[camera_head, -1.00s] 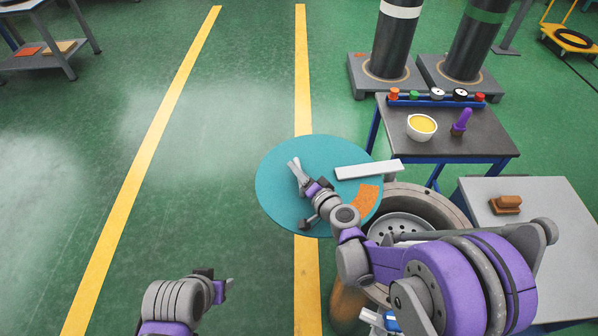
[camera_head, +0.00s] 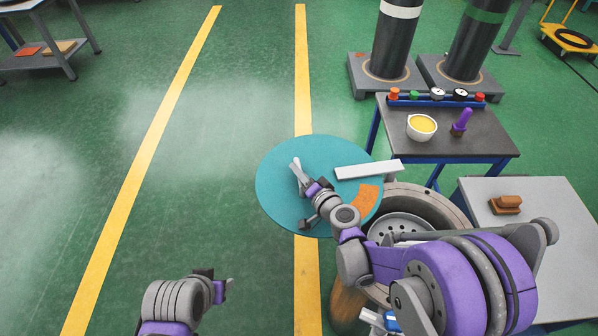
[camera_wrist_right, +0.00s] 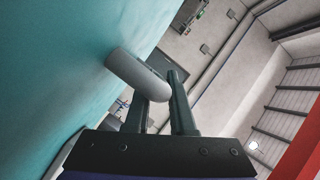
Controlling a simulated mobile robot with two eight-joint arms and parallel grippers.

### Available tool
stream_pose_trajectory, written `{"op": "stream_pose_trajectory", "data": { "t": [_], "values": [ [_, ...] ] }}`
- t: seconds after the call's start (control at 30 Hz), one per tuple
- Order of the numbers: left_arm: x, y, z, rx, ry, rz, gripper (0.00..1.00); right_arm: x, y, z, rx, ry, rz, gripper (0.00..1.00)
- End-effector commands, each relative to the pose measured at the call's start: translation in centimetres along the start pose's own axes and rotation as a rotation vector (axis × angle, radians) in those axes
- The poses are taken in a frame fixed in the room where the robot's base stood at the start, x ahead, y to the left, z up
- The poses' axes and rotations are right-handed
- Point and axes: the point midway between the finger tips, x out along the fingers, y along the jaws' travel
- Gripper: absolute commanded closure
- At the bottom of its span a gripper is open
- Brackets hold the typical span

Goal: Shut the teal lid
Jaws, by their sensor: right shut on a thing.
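The teal lid (camera_head: 275,205) is a round disc standing open at the left of a grey flanged cylinder (camera_head: 440,205). The cylinder's mouth is partly uncovered, showing a perforated plate (camera_head: 400,228) inside. A white bar and an orange patch lie on the lid's face. My right gripper (camera_head: 296,165) is over the lid's face. In the right wrist view it is shut on the lid's grey rounded handle (camera_wrist_right: 140,75), close to the teal surface. My left gripper (camera_head: 229,284) is low at the left, away from the lid; its finger gap is unclear.
A dark table (camera_head: 470,143) at the back right bears a yellow-filled bowl (camera_head: 422,127) and a purple-handled tool (camera_head: 461,122). A grey table (camera_head: 560,215) with a brown block (camera_head: 505,204) stands at the right. Two tall dark cylinders stand behind. The floor at left is clear.

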Motion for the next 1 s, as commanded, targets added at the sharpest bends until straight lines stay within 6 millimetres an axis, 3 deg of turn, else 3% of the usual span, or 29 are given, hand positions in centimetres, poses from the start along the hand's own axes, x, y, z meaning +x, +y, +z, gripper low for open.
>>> {"op": "stream_pose_trajectory", "data": {
  "t": [0.63,1.0],
  "values": [
    [0.0,0.0,0.0,0.000,0.000,0.000,0.50,-0.3,0.1,0.0,-0.001,-0.006,-0.003,1.00],
    [0.4,0.0,0.2,0.000,-0.001,0.000,0.50,-6.1,0.7,1.6,-0.046,-0.175,-0.106,1.00]
  ]
}}
